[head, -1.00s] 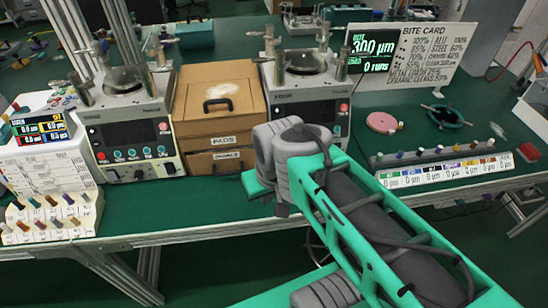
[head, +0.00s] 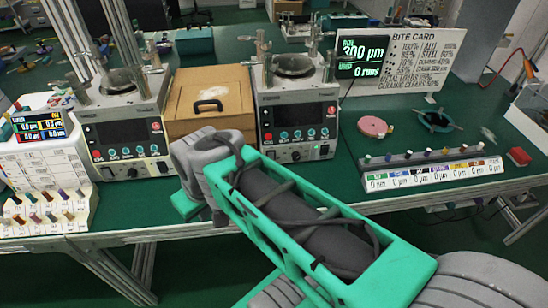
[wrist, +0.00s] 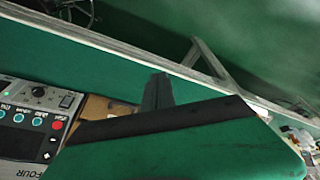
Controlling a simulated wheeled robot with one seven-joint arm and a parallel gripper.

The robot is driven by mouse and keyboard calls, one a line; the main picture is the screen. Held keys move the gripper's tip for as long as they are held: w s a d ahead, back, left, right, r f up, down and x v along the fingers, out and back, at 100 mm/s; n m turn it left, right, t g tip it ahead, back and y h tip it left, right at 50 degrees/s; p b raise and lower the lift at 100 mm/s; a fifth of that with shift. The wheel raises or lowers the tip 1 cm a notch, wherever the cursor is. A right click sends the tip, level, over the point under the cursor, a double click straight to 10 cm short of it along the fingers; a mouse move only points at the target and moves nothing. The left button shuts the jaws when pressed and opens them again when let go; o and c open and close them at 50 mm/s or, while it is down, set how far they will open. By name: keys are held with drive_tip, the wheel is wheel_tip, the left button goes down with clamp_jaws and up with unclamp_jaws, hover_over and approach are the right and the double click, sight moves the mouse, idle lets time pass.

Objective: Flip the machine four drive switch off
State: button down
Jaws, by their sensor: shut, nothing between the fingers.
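Machine four (head: 297,112) seems to be the right lapping machine in the head view, just right of the wooden box. In the wrist view its panel (wrist: 30,118) shows at the left edge, upside down, with "FOUR" on it. I cannot tell which way the switch is set. My gripper (wrist: 155,92) is shut and empty, with its dark tip in front of the box area, apart from the switch. In the head view my arm hides the tip.
A wooden box (head: 209,99) stands between machine four and another lapping machine (head: 123,122). The table's front edge (head: 135,236) runs below my arm.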

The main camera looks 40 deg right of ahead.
drive_tip(key=w+d+f+n+t+y+b, duration=0.1)
drive_tip(key=w+d+f+n+b, duration=0.15)
drive_tip(key=d, duration=0.55)
drive_tip(key=w+d+f+n+t+b, duration=0.1)
drive_tip(key=w+d+n+b, duration=0.15)
drive_tip(key=d, duration=0.65)
drive_tip(key=s+d+n+t, duration=0.2)
drive_tip(key=s+d+n, duration=0.2)
drive_tip(key=d, duration=0.8)
drive_tip(key=shift+s+d+f+t+h+b, duration=0.2)
drive_tip(key=shift+s+d+t+h+b, duration=0.1)
drive_tip(key=shift+s+d+b, duration=0.15)
